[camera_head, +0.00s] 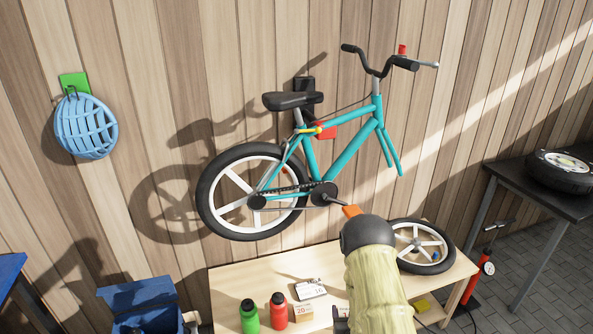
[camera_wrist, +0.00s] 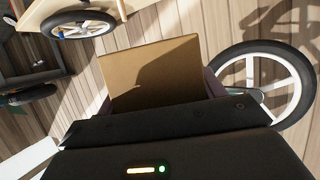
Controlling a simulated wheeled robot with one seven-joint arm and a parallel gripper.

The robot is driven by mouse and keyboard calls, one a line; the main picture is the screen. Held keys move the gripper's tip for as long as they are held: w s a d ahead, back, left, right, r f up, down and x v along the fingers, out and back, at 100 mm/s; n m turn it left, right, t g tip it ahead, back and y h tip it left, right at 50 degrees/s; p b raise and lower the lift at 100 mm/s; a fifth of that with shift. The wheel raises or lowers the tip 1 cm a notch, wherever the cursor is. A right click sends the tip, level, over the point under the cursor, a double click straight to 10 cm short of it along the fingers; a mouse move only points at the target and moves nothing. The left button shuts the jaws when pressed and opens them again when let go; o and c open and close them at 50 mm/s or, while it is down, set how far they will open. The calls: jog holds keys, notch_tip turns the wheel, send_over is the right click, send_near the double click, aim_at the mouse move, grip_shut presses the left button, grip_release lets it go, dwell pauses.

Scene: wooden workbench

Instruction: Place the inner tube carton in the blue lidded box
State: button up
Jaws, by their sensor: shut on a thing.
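My gripper (camera_wrist: 160,100) is shut on a plain brown carton (camera_wrist: 150,72), which fills the middle of the wrist view between the fingers. In the head view my arm covers most of the grip, and only a dark part of the gripper shows at the bottom edge. A small pale carton with print (camera_head: 303,314) shows on the left of it; I cannot tell whether it is the held one. The blue lidded box (camera_head: 148,322) is at the lower left, left of the workbench, its lid (camera_head: 137,290) apparently raised. Its inside is mostly hidden.
A green bottle (camera_head: 249,317), a red bottle (camera_head: 278,312) and a white printed item (camera_head: 311,289) are on the workbench (camera_head: 235,283). A loose wheel (camera_head: 423,246) lies at its right. A teal bicycle (camera_head: 352,150) hangs on the wall above.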

jog(key=shift+r, duration=0.1)
jog(key=s+f, duration=0.6)
jog(key=f, duration=0.5)
jog(key=shift+f, duration=0.15)
